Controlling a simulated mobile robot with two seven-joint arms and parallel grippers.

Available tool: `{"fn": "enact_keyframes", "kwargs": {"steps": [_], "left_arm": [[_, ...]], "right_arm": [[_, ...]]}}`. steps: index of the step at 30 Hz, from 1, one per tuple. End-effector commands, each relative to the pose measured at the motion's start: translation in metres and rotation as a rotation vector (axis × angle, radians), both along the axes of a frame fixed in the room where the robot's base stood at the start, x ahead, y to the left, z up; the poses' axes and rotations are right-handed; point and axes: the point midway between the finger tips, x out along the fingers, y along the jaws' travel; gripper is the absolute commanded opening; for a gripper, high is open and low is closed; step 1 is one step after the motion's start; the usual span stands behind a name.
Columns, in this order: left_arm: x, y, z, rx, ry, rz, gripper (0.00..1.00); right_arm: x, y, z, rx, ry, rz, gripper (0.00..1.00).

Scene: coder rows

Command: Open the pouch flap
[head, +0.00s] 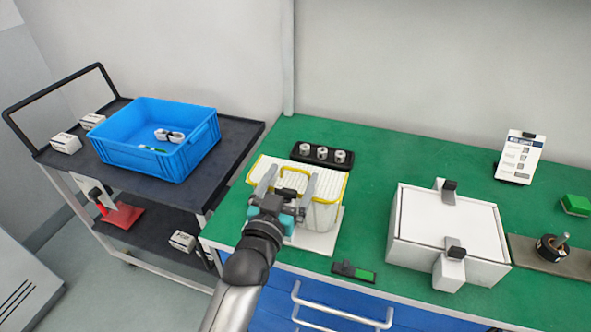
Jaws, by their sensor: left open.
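A white ribbed pouch (326,215) with yellow edging stands on a pale board on the green bench. Its flap (318,173) lies across the top, and a dark handle-like tab shows near the flap's middle. My left gripper (289,178) is above the front of the pouch, with its two fingers apart on either side of the dark tab. It is open. I cannot tell whether the fingers touch the flap. The gripper hides part of the pouch's front. My right gripper does not show.
A black holder (322,156) with several small pale cylinders stands behind the pouch. A white box (446,222) with clasps is to the right. A dark cart (235,150) with a blue crate (128,152) stands left.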

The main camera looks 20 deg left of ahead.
Motion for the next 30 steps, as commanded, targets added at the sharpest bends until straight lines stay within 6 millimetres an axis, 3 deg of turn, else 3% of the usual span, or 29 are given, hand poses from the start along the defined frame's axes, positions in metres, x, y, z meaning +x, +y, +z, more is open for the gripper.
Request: {"fn": "enact_keyframes", "kwargs": {"steps": [7, 20, 30], "left_arm": [[0.025, -0.001, 0.0, 0.0, 0.0, 0.0, 0.94], [0.03, -0.001, 0.0, -0.001, 0.001, 0.0, 0.93], [0.03, -0.001, 0.0, 0.0, 0.0, 0.0, 0.55]], "right_arm": [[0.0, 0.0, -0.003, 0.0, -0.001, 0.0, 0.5], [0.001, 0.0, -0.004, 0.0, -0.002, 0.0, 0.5], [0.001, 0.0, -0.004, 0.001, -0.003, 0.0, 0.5]]}}
